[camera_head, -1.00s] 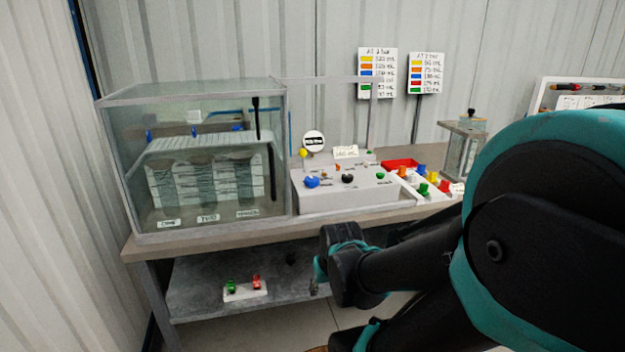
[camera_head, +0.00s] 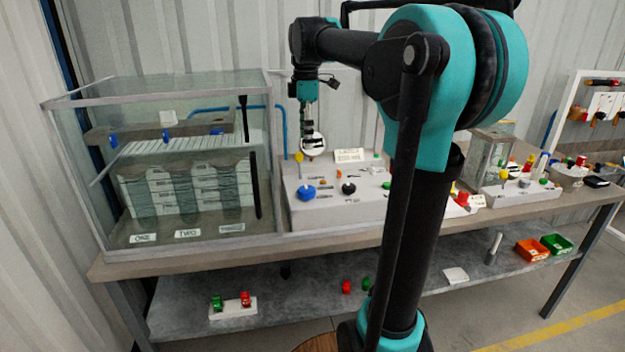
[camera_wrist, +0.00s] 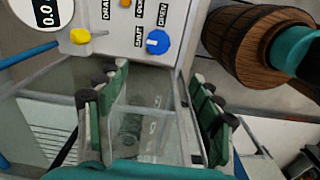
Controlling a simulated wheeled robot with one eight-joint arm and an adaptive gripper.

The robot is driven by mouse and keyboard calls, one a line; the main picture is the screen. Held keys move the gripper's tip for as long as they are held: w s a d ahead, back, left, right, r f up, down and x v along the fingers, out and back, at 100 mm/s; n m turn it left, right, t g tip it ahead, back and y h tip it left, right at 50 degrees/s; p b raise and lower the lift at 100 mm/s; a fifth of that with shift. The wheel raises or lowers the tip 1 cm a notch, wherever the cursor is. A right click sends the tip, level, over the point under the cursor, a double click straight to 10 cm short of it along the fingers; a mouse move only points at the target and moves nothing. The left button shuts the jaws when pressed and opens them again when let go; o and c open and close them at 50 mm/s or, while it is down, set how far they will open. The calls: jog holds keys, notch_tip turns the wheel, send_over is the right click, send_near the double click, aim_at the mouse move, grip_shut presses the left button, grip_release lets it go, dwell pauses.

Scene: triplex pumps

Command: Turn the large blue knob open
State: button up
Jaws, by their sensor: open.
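The large blue knob (camera_head: 307,193) sits at the left front of the grey panel box (camera_head: 340,210). In the wrist view the blue knob (camera_wrist: 157,41) shows a pale mark on its face and lies ahead of the open jaws. My gripper (camera_head: 311,118) hangs pointing down above the rear left of the panel, in front of a round gauge (camera_head: 312,144). In the wrist view my gripper's (camera_wrist: 159,80) two green and black fingers are wide apart with nothing between them. The gripper is apart from the blue knob.
A yellow knob (camera_wrist: 80,36) is left of the blue one; a black knob (camera_head: 348,188) is right of it. The glass tank (camera_head: 75,180) stands close on the panel's left. Small coloured parts and a second glass box (camera_head: 490,158) are farther right.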

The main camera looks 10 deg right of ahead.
send_near(307, 189)
jog(key=shift+n, duration=0.3)
notch_tip(307, 189, down, 9)
jog(key=shift+w+r, duration=0.15)
jog(key=shift+c, duration=0.5)
jog(key=c, duration=1.1)
jog(key=shift+o, duration=0.2)
